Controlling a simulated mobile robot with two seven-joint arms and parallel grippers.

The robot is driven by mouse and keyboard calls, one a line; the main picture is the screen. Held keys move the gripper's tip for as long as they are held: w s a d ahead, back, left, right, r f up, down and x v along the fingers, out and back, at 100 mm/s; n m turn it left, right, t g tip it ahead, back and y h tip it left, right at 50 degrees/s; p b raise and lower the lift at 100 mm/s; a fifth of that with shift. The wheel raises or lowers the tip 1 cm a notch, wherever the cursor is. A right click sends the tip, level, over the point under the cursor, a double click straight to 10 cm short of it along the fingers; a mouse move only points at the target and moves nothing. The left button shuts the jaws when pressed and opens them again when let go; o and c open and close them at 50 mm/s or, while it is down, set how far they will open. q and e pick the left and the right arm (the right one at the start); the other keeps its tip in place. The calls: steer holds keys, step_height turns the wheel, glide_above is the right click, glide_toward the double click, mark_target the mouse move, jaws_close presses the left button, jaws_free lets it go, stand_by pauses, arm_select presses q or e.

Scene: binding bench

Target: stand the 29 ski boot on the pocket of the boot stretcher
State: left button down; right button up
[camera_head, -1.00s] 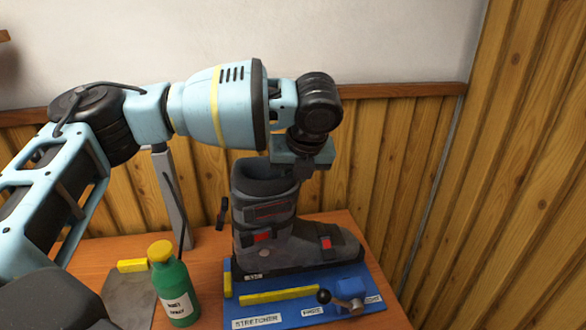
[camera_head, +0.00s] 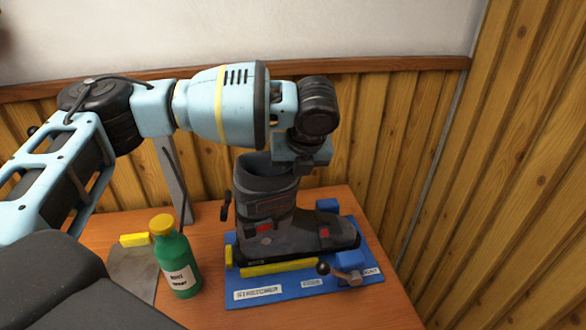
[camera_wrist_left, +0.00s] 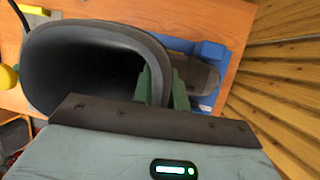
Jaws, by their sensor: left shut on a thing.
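The dark grey ski boot (camera_head: 285,228) is upright over the blue boot stretcher (camera_head: 330,285), heel left and toe right. Its sole is right behind the long yellow strip (camera_head: 278,267), with a short yellow block (camera_head: 229,256) at the heel. I cannot tell whether the sole rests fully in the pocket. A small heel label is too small to read. My left gripper (camera_head: 297,170) is at the top of the boot, shut on the cuff. In the left wrist view its green fingers (camera_wrist_left: 161,86) pinch the rim of the open boot (camera_wrist_left: 85,70). My right gripper is out of view.
A green bottle (camera_head: 177,262) with a yellow cap stands left of the stretcher, near a grey flat plate (camera_head: 133,268) with a yellow block. A black-knobbed lever (camera_head: 345,269) is at the stretcher's front right. A wood-panelled wall (camera_head: 430,150) closes off the back and right.

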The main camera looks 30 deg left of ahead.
arm_select(q)
steer(key=shift+f, duration=0.2)
stand_by(1.0)
steer(key=c, duration=1.3)
jaws_free()
steer(key=shift+f, duration=0.1)
steer(key=shift+c, duration=0.2)
steer(key=shift+f, duration=0.2)
steer(key=v, duration=0.8)
steer(key=shift+r, duration=0.1)
